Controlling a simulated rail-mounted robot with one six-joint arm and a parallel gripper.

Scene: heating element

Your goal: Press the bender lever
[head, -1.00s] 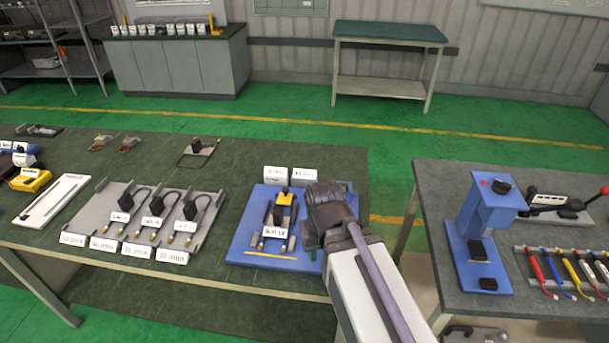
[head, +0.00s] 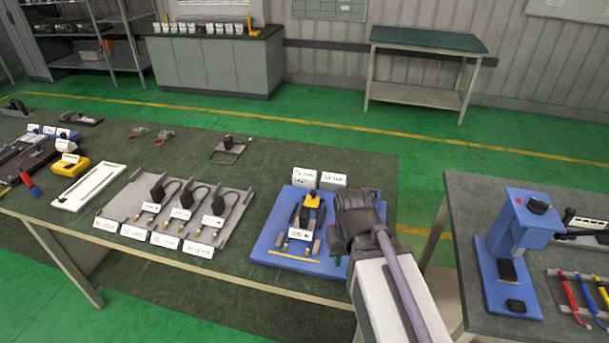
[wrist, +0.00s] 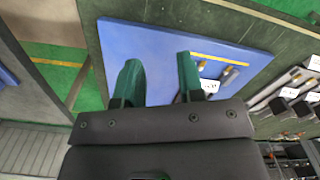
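A blue base plate (head: 272,245) lies near the right end of the left table, carrying a dark U-shaped fixture with a yellow-and-black part (head: 312,202) and a white label. I cannot make out a lever on it. My gripper (wrist: 160,82) has its two green fingers apart with nothing between them, above the plate, which also shows in the wrist view (wrist: 133,40).
Left of the plate, a grey tray (head: 127,203) holds several heating elements with labels. White label blocks (head: 304,177) stand behind the plate. A gap with green floor separates the two tables. Colored cables (head: 572,290) lie right of the press.

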